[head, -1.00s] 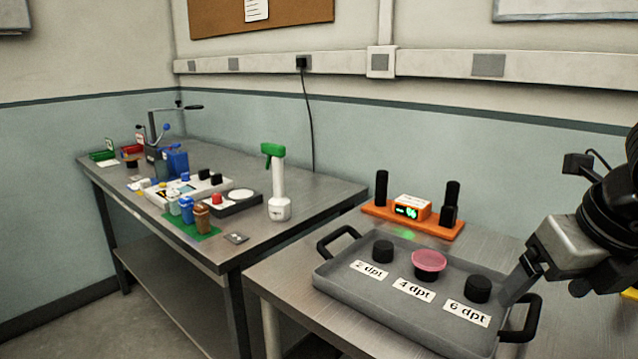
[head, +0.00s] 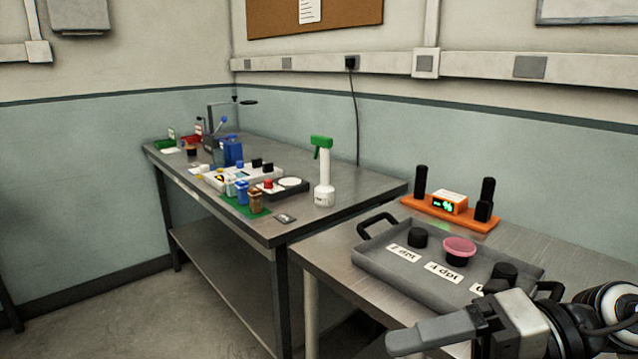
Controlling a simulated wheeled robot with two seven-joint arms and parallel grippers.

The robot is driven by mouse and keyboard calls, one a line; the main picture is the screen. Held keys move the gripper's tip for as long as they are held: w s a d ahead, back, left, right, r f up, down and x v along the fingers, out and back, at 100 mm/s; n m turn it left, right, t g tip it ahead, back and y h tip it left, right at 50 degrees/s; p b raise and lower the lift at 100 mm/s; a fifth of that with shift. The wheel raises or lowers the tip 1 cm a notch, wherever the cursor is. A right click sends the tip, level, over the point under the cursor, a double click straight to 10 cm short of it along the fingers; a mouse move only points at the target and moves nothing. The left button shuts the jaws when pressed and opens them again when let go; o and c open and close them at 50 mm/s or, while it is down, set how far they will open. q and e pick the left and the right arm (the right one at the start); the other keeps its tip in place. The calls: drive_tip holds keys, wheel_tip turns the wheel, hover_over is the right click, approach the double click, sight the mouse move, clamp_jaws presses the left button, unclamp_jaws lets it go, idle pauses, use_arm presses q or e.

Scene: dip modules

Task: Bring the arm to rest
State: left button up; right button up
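My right gripper (head: 400,342) comes in from the lower right corner in the head view. My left gripper is not in view.
A spray bottle (head: 323,180) and other lab items occupy the left bench (head: 340,207). Open floor lies at lower left.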

drive_tip(key=w+m+t+y, duration=0.5)
drive_tip(key=m+t, duration=0.5)
drive_tip(key=m, duration=0.1)
drive_tip(key=w+d+f+m+t+h, duration=0.1)
drive_tip(key=d+f+m+t+h, duration=0.1)
drive_tip(key=f+m+t+h, duration=0.45)
drive_tip(key=w+d+f+m+t+h, duration=0.2)
drive_tip(key=f+m+h, duration=0.25)
drive_tip(key=m, duration=0.45)
drive_tip(key=s+f+m+g+h, duration=0.2)
drive_tip(key=s+f+m+g, duration=0.2)
drive_tip(key=f, duration=0.5)
drive_tip(key=s+a+f+m+g+h, duration=0.1)
drive_tip(key=s+f+m+g+h, duration=0.2)
drive_tip(key=s+f, duration=0.3)
wheel_tip(320, 180, down, 4)
drive_tip(key=shift+s+a+f+m+g+h, duration=0.15)
drive_tip(key=shift+s+m+g+h, duration=0.15)
drive_tip(key=shift+m+g, duration=0.25)
